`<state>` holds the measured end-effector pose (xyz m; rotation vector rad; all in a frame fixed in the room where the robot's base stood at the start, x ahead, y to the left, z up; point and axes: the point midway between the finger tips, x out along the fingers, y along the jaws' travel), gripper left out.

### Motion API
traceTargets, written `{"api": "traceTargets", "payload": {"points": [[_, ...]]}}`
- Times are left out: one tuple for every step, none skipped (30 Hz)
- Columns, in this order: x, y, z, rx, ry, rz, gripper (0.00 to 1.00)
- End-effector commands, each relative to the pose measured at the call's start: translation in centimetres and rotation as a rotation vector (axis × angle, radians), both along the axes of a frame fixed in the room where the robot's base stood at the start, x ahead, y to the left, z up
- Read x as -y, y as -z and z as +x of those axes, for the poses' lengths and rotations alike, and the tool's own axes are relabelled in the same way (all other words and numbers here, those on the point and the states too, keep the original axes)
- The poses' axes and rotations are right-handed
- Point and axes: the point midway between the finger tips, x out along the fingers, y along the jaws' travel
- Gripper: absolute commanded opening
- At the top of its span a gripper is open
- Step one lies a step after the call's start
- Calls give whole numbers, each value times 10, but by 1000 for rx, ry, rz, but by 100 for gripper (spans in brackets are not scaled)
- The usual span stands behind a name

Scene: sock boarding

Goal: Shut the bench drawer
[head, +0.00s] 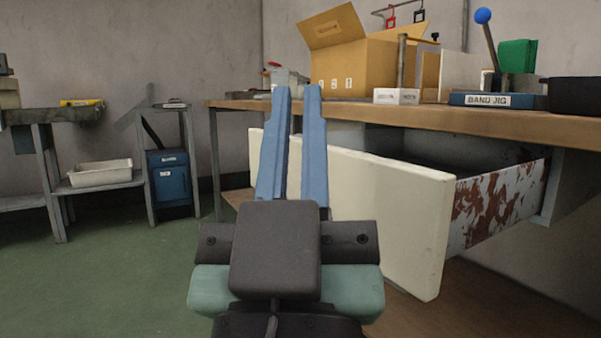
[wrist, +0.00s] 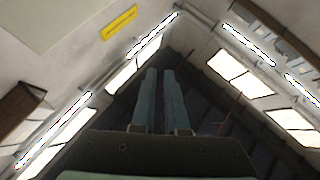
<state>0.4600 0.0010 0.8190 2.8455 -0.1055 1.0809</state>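The bench drawer (head: 390,210) is pulled out from under the wooden bench top (head: 500,121). Its cream front panel stands well clear of the bench, and its side (head: 497,205) shows chipped red and pale paint. The drawer's inside is dark, and I see nothing in it. My gripper (head: 297,88) points upward in front of the left part of the drawer front and hides some of it. Its two blue fingers stand a narrow gap apart with nothing between them. I cannot tell whether it touches the panel. The wrist view shows the fingers (wrist: 159,72) against the ceiling.
On the bench stand a cardboard box (head: 370,65), a band jig (head: 495,100) with a blue-knobbed lever and a green block (head: 517,56). Green floor (head: 110,270) at left is clear.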

Motion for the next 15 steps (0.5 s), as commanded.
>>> {"api": "traceTargets", "payload": {"points": [[-2, -8, 11, -56, 42, -30, 0], [-3, -6, 17, -87, 73, -54, 0], [-4, -2, 24, -133, 113, -87, 0], [-4, 2, 29, -167, 146, -115, 0], [-5, 6, 33, -200, 177, -143, 0], [-7, 11, 38, -244, 217, -185, 0], [-7, 15, 41, -275, 246, -216, 0], [-9, 19, 43, -307, 274, -249, 0], [-11, 25, 46, -348, 309, -295, 0], [-12, 29, 47, -379, 336, -331, 0], [-13, 33, 47, -409, 360, -367, 0], [-15, 38, 47, -447, 394, -418, 0], [-16, 42, 47, -475, 418, -457, 0], [-17, 46, 46, -502, 439, -498, 0], [-19, 51, 44, -538, 469, -552, 0]]}}
